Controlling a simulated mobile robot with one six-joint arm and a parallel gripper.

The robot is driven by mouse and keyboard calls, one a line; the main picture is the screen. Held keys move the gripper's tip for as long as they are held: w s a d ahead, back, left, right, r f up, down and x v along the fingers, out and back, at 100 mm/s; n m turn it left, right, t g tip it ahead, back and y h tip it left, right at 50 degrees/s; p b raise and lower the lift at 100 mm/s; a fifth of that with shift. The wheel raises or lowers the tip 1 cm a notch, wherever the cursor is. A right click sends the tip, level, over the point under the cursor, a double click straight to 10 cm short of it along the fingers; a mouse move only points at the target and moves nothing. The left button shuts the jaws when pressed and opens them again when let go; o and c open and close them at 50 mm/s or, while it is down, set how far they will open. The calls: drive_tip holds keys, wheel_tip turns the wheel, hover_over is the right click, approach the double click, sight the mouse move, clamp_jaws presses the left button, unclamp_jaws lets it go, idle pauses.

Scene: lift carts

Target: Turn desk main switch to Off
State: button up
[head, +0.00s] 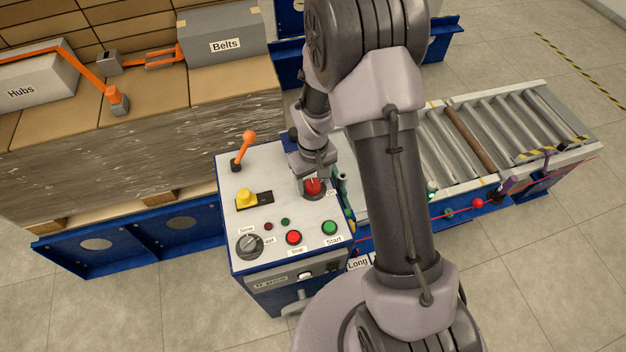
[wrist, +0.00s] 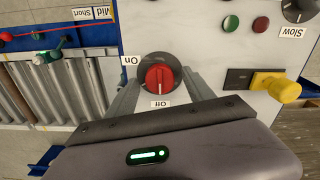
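The desk (head: 277,222) has a pale sloped control panel in the head view. Its main switch is a red knob (head: 313,187) on a dark round base at the panel's right side. In the wrist view the red knob (wrist: 160,78) is clear, with an "On" label (wrist: 131,61) at its left and an "Off" label (wrist: 160,104) below it. The white line on the knob runs vertically, in line with "Off". My gripper (head: 313,178) is at the switch, with its fingers apart on either side of the knob. I cannot tell whether they touch it.
The panel also has an orange-handled lever (head: 243,150), a yellow knob (head: 246,198), a black speed dial (head: 249,243), a red Stop button (head: 293,238) and a green Start button (head: 330,228). A roller conveyor (head: 470,140) is at right. A loaded pallet (head: 110,170) is at left.

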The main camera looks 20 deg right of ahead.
sight(313, 184)
wheel_tip(313, 184, up, 18)
drive_tip(key=p, duration=0.5)
drive_tip(key=shift+f, duration=0.25)
drive_tip(key=s+a+r+m+t+y+b, duration=0.1)
drive_tip(key=s+a+r+m+t+b, duration=0.1)
drive_tip(key=s, duration=0.7)
drive_tip(key=s+a+r+m+t+y+b, duration=0.1)
drive_tip(key=s+a+r+m+t+b, duration=0.1)
drive_tip(key=s+r+b, duration=0.5)
drive_tip(key=s+m+t, duration=0.1)
drive_tip(key=s+m, duration=0.1)
drive_tip(key=s, duration=0.1)
drive_tip(key=shift+r+m+t, duration=0.25)
drive_tip(key=shift+m+t, duration=0.15)
